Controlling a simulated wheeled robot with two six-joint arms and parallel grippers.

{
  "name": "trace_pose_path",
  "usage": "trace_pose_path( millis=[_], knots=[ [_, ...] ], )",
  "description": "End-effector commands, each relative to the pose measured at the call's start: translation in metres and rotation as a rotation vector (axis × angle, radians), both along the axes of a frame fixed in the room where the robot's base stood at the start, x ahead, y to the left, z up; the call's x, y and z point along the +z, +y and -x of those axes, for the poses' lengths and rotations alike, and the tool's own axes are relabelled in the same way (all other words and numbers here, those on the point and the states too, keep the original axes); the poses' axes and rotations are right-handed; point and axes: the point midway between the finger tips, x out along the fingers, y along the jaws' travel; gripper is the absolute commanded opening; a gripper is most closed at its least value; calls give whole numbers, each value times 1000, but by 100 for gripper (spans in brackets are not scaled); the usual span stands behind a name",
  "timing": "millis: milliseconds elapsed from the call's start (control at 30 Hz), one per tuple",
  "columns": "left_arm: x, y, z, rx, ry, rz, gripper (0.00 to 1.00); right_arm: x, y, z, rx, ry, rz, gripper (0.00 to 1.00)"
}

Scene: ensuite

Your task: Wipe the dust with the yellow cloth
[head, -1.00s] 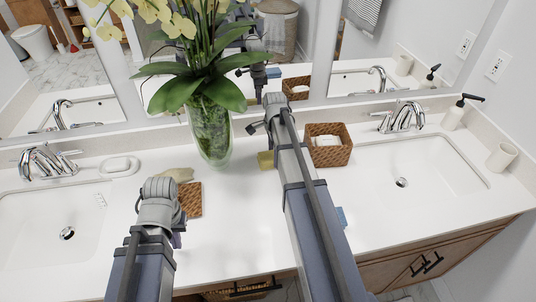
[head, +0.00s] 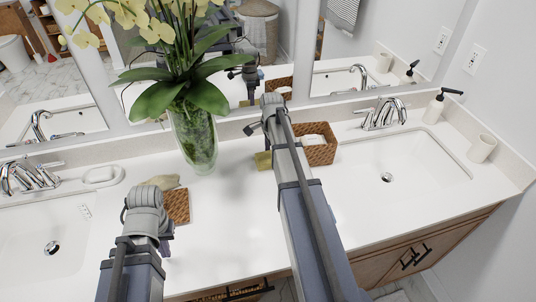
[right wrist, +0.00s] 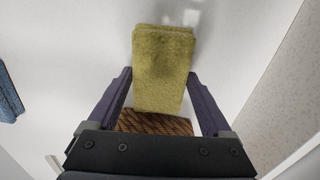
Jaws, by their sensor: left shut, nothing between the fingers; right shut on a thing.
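In the right wrist view, my right gripper (right wrist: 160,78) is shut on the yellow cloth (right wrist: 162,60), with a finger on each side. In the head view my right arm hides those fingers. The cloth is low over the counter; I cannot tell whether it touches. My left gripper (head: 166,246) is shut and empty over the front left of the counter, mostly hidden by its wrist. A faint grey patch (head: 235,158) lies left of the cloth; dust or shadow, I cannot tell.
A glass vase (head: 195,140) with orchids stands left of the cloth. A wicker basket (head: 320,154) is close to its right. A brown woven item (head: 177,206) and a greenish cloth (head: 160,182) lie near my left wrist.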

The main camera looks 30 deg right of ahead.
Motion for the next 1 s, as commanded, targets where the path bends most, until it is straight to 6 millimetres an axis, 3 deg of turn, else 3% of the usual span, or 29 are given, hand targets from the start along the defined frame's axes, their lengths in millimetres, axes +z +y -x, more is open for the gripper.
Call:
trace_pose_path(
  millis=[533, 1000],
  knots=[
    [2, 0, 0, 0, 0, 0, 0, 2, -36, 9, -2, 1, 3, 39],
    [-1, 0, 0, 0, 0, 0, 0, -1, -32, 9, 1, 1, 1, 40]
  ],
)
